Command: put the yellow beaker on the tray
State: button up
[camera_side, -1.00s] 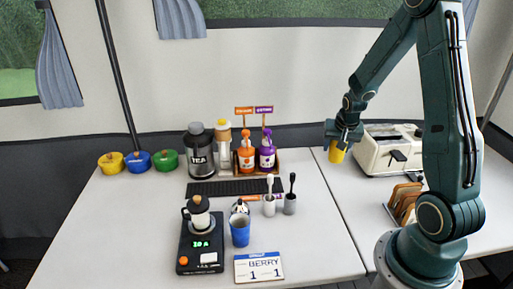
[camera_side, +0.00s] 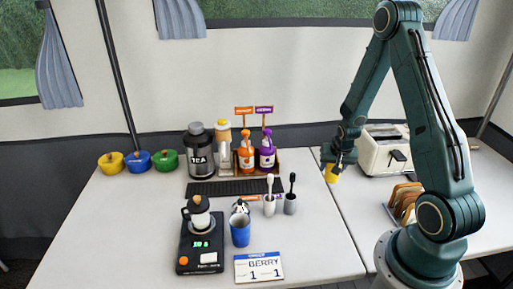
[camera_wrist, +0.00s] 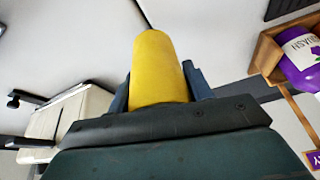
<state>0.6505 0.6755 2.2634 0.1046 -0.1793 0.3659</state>
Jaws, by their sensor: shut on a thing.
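The yellow beaker (camera_side: 332,174) hangs below my gripper (camera_side: 337,160) in the side view, near the seam between the two tables. In the wrist view the beaker (camera_wrist: 158,70) sits between the two fingers of my gripper (camera_wrist: 158,92), which is shut on it. Whether the beaker touches the table is hard to tell. A dark, flat, ribbed tray-like slab (camera_side: 228,188) lies to the left, in front of the bottles. It looks bare.
A wooden caddy with an orange bottle (camera_side: 246,157) and a purple bottle (camera_side: 267,157) stands behind the slab. Two brushes in cups (camera_side: 269,204) stand at its front right. A blue cup (camera_side: 240,232) is nearer. A toaster (camera_side: 384,152) is right of my gripper.

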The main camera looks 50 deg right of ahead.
aim_at(331, 174)
jog(key=shift+f, duration=1.85)
jog(key=shift+f, duration=0.1)
jog(key=o, duration=1)
jog(key=shift+v, duration=6.1)
